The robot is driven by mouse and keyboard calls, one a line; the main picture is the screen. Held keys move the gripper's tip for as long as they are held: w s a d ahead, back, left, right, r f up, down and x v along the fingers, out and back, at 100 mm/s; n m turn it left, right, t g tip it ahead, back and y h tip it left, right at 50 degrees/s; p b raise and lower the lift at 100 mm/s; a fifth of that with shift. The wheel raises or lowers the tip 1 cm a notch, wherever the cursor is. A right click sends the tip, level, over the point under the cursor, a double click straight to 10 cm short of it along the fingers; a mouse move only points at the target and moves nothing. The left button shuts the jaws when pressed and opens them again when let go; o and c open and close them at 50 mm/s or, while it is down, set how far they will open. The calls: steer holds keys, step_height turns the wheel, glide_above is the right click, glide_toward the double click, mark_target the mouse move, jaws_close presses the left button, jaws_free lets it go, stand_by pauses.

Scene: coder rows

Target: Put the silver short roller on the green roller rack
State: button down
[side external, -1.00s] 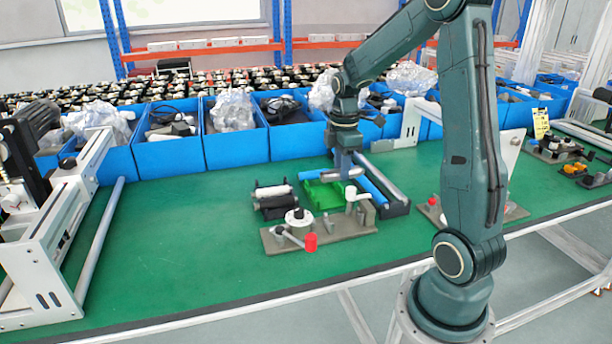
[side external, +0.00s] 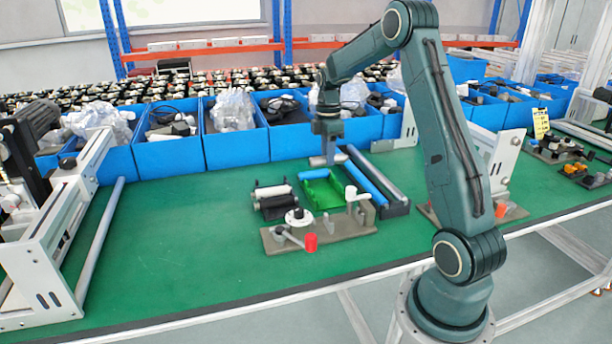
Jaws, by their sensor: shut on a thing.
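My gripper (side external: 329,160) points down just behind the green roller rack (side external: 318,189) and is shut on the silver short roller (side external: 339,157).
Left of the rack is a black rack (side external: 272,203) with a white roller. On the right, a dark rack (side external: 397,208) holds blue and grey long rollers. A fixture with a red knob (side external: 311,242) stands in front. Blue bins (side external: 237,146) line the back. The table's left middle is clear.

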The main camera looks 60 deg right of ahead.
steer(key=shift+f, duration=1.95)
steer(key=shift+f, duration=0.1)
steer(key=shift+f, duration=1.8)
steer(key=shift+f, duration=0.3)
steer(key=shift+f, duration=0.55)
steer(key=shift+f, duration=0.95)
steer(key=c, duration=1.1)
jaws_free()
steer(key=shift+o, duration=0.2)
steer(key=shift+r, duration=0.1)
